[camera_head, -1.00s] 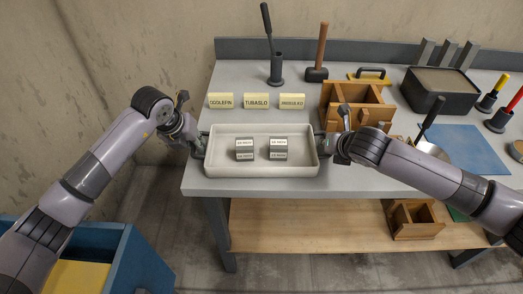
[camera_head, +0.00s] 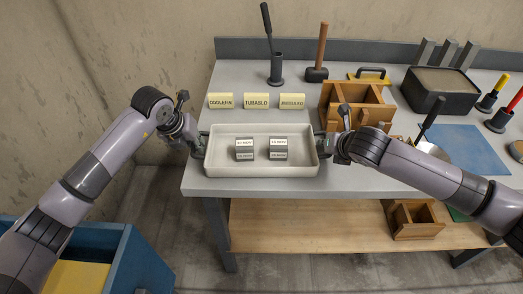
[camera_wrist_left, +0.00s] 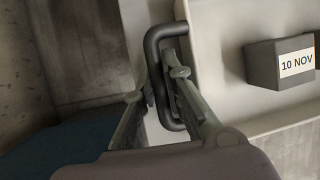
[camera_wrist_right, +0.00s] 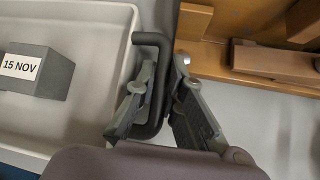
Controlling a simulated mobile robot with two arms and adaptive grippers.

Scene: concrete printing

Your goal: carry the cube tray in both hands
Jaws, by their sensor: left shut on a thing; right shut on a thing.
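The cube tray (camera_head: 262,172) is a shallow off-white box with a dark handle at each end, level over the front left of the bench. I cannot tell if it touches the bench top. Two grey cubes (camera_head: 244,149) (camera_head: 279,149) with white labels stand inside, apart. The left wrist view shows one cube (camera_wrist_left: 262,66) reading 10 NOV; the right wrist view shows the other (camera_wrist_right: 50,78) reading 15 NOV. My left gripper (camera_wrist_left: 163,88) is shut on the left handle (camera_wrist_left: 153,48). My right gripper (camera_wrist_right: 162,80) is shut on the right handle (camera_wrist_right: 150,38).
Yellow name cards (camera_head: 256,101) stand behind the tray. A wooden mould (camera_head: 350,104) is close behind my right gripper. A dark sand box (camera_head: 440,98) and blue mat (camera_head: 462,148) lie right. A blue bin (camera_head: 140,262) stands on the floor at lower left.

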